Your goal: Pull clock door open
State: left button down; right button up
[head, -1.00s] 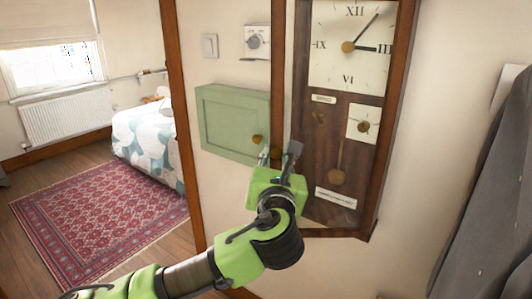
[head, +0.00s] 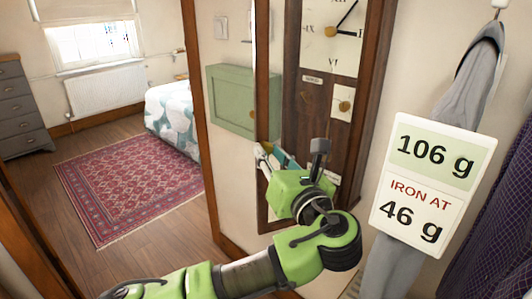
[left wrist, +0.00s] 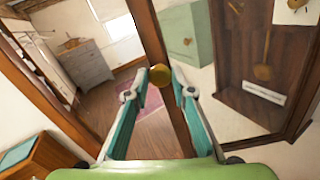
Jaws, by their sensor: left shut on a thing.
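The wall clock (head: 298,100) has a dark wooden case, a pale dial (head: 331,30) and a pendulum. Its framed glass door stands ajar, with the left wooden stile (head: 262,75) off the case. In the left wrist view the stile (left wrist: 153,40) runs down the middle and carries a brass knob (left wrist: 161,75). My left gripper (head: 291,156) is at the stile. Its fingers, in the left wrist view (left wrist: 160,82), are on both sides of the knob and shut on it. In the head view my gripper hides the knob. My right gripper is not in view.
A green wall cabinet (head: 230,98) is left of the clock, beside a wooden doorway post (head: 197,110). A weight card (head: 431,182) and a grey garment (head: 468,75) hang close on the right. Open floor with a red rug (head: 125,190) lies beyond the doorway.

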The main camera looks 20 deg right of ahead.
pick_arm(q)
jog(key=c, duration=1.7)
grip_release()
send_near(263, 102)
jog(key=w, duration=0.5)
jog(key=shift+a, duration=0.1)
jog(key=shift+c, duration=0.6)
